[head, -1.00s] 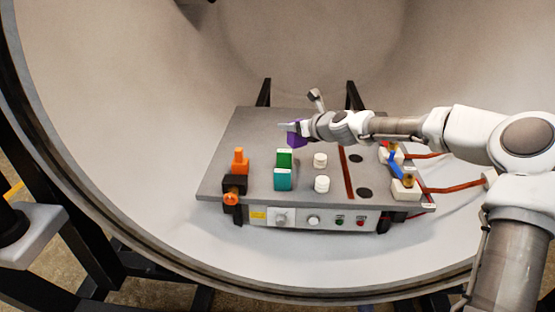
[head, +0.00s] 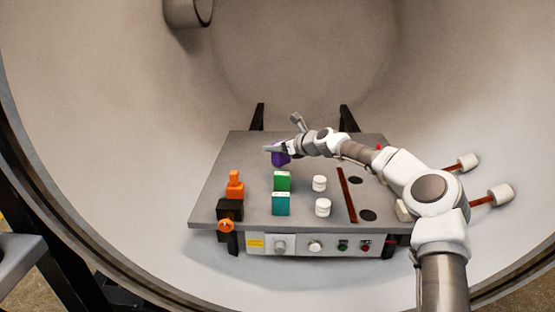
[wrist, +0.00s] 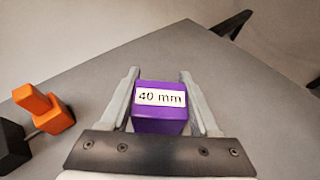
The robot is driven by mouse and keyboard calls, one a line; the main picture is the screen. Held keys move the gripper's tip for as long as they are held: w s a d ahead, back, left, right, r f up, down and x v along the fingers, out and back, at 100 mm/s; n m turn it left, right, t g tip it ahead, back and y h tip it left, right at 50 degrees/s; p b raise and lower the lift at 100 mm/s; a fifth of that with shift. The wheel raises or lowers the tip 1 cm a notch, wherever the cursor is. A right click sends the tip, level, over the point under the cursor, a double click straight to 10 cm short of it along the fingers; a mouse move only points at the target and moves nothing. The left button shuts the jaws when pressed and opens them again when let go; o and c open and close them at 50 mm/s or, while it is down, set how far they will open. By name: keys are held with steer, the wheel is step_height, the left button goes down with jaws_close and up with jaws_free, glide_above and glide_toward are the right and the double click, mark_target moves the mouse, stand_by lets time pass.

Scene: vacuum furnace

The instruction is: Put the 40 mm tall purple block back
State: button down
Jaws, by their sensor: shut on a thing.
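The purple block (wrist: 160,121) is between the fingers of my gripper (wrist: 160,80) in the wrist view, with a white "40 mm" label facing the camera. In the head view the purple block (head: 280,159) shows under my gripper (head: 276,148) at the back left part of the grey table top (head: 240,152). My gripper is shut on the block. Whether the block touches the table top cannot be told. A green block (head: 282,182) and a teal block (head: 281,205) stand in front of it, toward the table's front edge.
An orange stepped piece (head: 235,184) and a black clamp with an orange knob (head: 228,212) are at the left edge. White cylinders (head: 321,195), a reddish strip (head: 347,194) and dark discs (head: 356,180) lie to the right. The back left surface is clear.

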steer(key=shift+w+d+f, duration=0.1)
steer(key=shift+w+f, duration=0.4)
steer(key=shift+w, duration=0.35)
steer(key=shift+w+d+f, duration=0.1)
steer(key=shift+w+f, duration=0.35)
steer(key=shift+w, duration=0.35)
steer(key=shift+f+b, duration=0.6)
steer(key=shift+f, duration=1.45)
steer(key=shift+f, duration=0.1)
steer(key=shift+c, duration=0.6)
jaws_free()
steer(key=shift+f, duration=0.1)
steer(key=shift+r, duration=0.25)
steer(key=shift+s+d+r, duration=0.2)
steer(key=shift+s+d, duration=0.1)
steer(key=shift+d, duration=0.1)
steer(key=p+v, duration=0.1)
steer(key=v, duration=1)
